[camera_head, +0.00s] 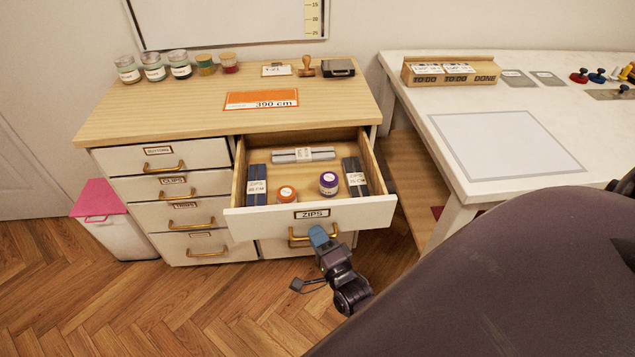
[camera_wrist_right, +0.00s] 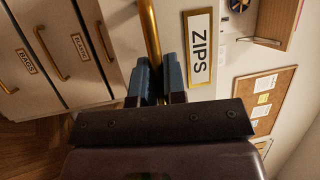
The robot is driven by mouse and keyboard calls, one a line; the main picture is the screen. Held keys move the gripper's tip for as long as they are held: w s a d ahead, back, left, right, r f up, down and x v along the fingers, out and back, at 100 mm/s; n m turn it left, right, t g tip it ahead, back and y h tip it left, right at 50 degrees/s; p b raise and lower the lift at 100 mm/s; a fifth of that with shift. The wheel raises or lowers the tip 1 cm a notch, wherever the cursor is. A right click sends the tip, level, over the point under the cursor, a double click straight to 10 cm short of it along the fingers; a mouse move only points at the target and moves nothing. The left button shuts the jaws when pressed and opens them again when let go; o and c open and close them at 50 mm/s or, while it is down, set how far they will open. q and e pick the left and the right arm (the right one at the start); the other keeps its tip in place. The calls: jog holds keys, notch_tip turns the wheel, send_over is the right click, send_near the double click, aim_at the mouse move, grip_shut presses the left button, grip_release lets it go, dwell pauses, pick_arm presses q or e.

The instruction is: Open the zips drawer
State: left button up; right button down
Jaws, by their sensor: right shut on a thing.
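The zips drawer (camera_head: 350,216) is pulled well out of the wooden-topped cabinet, and its inside shows. Its label reads ZIPS, and the label also shows large in the right wrist view (camera_wrist_right: 200,47). The brass handle (camera_head: 300,238) is on the drawer front below the label. My right gripper (camera_head: 318,236) is at the handle, with its blue fingers shut on it. In the right wrist view, the brass bar (camera_wrist_right: 149,35) runs down between the two blue fingers (camera_wrist_right: 160,80). My left gripper is not in view.
The drawer holds dark zip bundles (camera_head: 257,185), a grey bundle (camera_head: 302,154), an orange spool (camera_head: 286,195) and a purple spool (camera_head: 328,183). Closed drawers (camera_head: 185,215) are at left. A white table (camera_head: 470,92) stands at right. A pink-lidded bin (camera_head: 100,200) is at far left. Wooden floor in front is clear.

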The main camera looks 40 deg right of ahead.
jog(key=shift+s, duration=0.2)
jog(key=c, duration=1.5)
grip_release()
jog(key=shift+o, duration=0.2)
jog(key=shift+s, duration=0.1)
jog(key=v, duration=1)
jog(key=shift+s, duration=0.3)
